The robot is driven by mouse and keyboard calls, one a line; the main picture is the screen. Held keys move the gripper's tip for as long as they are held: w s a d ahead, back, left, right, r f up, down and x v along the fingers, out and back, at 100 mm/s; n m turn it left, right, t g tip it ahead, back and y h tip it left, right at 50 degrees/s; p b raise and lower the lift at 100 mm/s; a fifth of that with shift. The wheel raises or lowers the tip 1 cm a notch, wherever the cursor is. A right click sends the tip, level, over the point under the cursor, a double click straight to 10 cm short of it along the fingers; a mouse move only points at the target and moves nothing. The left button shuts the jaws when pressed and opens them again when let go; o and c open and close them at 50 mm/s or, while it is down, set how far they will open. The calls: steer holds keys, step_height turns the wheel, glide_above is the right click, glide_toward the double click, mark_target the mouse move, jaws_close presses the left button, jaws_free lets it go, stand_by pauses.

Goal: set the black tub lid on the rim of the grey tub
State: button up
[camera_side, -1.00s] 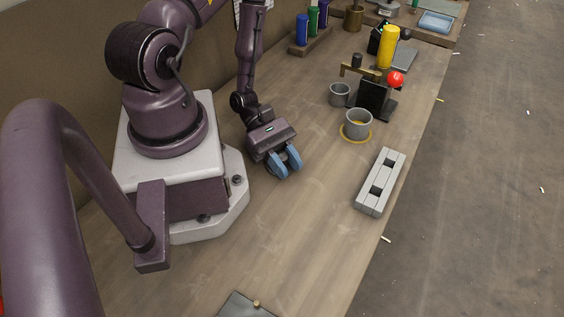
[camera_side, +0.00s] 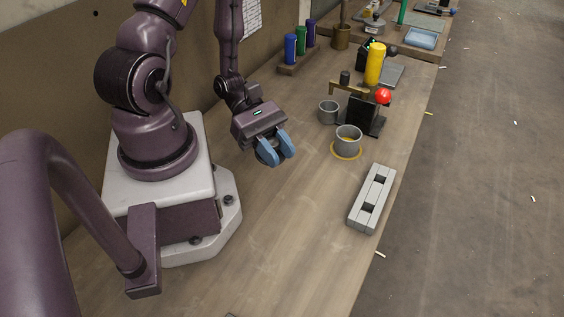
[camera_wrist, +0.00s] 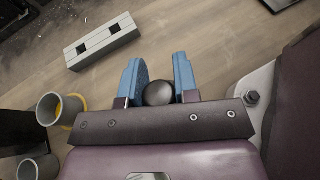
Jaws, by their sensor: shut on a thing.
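The black tub lid (camera_wrist: 158,93) shows in the wrist view as a dark round thing between the two blue fingers of my gripper (camera_wrist: 157,64). My gripper is shut on it. In the side view my gripper (camera_side: 282,157) is above the bench, left of the grey tub, and its fingers mostly hide the lid. The larger grey tub (camera_side: 348,141) stands upright and open on a yellow ring on the bench. It also shows at the left of the wrist view (camera_wrist: 44,112). The lid is apart from the tub.
A smaller grey cup (camera_side: 328,113) stands behind the tub. Beside it is a black stand (camera_side: 361,115) with a brass arm and red ball (camera_side: 383,96). A grey slotted block (camera_side: 371,198) lies in front. The bench between my gripper and the block is clear.

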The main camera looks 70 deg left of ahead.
steer(key=shift+r, duration=0.35)
steer(key=shift+w+a+f+n+t, duration=0.1)
steer(key=shift+a+f+n+t, duration=0.1)
steer(key=shift+n+t, duration=0.1)
steer(key=w+a+r+n+t+y, duration=0.4)
steer(key=w+a+n+t+y, duration=0.35)
steer(key=w, duration=0.55)
steer(key=w+d+r+n, duration=0.1)
steer(key=w+d+r, duration=0.3)
steer(key=r, duration=0.4)
steer(key=w+d+r+n+y, duration=0.1)
steer(key=w+d+r, duration=0.3)
steer(key=r, duration=0.5)
steer(key=shift+r+g, duration=0.15)
steer(key=shift+g, duration=0.2)
steer(key=shift+d, duration=0.15)
